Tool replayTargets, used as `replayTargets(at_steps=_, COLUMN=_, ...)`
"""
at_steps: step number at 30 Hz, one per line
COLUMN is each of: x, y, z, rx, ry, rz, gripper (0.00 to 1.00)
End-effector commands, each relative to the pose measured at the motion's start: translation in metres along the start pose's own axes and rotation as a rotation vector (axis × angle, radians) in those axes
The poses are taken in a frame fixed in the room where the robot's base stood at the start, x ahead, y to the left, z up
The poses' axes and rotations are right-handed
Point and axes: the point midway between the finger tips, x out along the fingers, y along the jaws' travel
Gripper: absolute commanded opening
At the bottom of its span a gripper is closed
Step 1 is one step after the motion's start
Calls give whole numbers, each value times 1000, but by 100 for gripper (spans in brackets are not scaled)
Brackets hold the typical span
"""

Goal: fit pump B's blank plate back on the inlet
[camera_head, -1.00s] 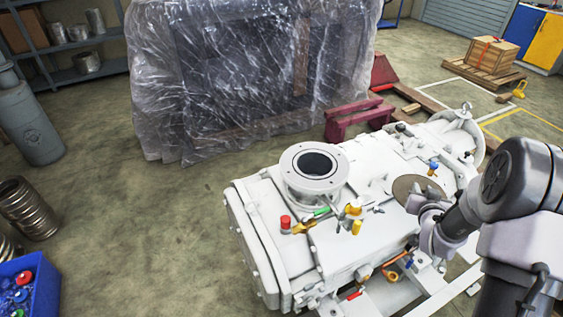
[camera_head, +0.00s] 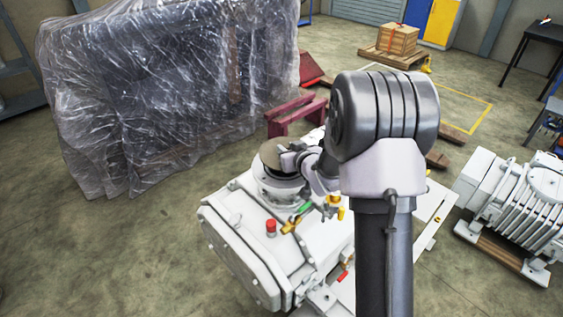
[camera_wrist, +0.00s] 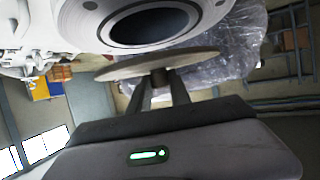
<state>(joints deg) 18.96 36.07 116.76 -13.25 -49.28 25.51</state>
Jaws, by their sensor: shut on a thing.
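Pump B (camera_head: 250,240) is the white machine in the middle of the head view. Its round flanged inlet (camera_head: 277,188) stands up from the top; the wrist view shows the inlet flange (camera_wrist: 205,12) with its dark open bore. My gripper (camera_head: 292,158) is shut on the blank plate (camera_head: 274,153), a thin grey-brown disc. The wrist view shows my fingers (camera_wrist: 160,88) closed on a stub in the middle of the plate (camera_wrist: 160,63). The plate is held at the inlet, apart from the flange face in the wrist view, and looks slightly tilted there.
A red-capped fitting (camera_head: 271,228) and yellow-handled valves (camera_head: 291,226) stand close to the inlet. A plastic-wrapped crate (camera_head: 165,95) is behind. Dark red stands (camera_head: 296,116) lie beyond the pump. Another white machine (camera_head: 520,205) is at the right.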

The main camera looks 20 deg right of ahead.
Motion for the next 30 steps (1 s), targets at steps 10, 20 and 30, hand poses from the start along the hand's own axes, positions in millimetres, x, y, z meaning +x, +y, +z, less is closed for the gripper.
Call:
replayTargets(at_steps=10, x=13, y=0, z=30, rx=-2, ry=2, rz=0, gripper=0)
replayTargets(at_steps=20, x=15, y=0, z=36, rx=-2, ry=2, rz=0, gripper=0)
replayTargets(at_steps=30, x=18, y=0, z=42, rx=-2, ry=2, rz=0, gripper=0)
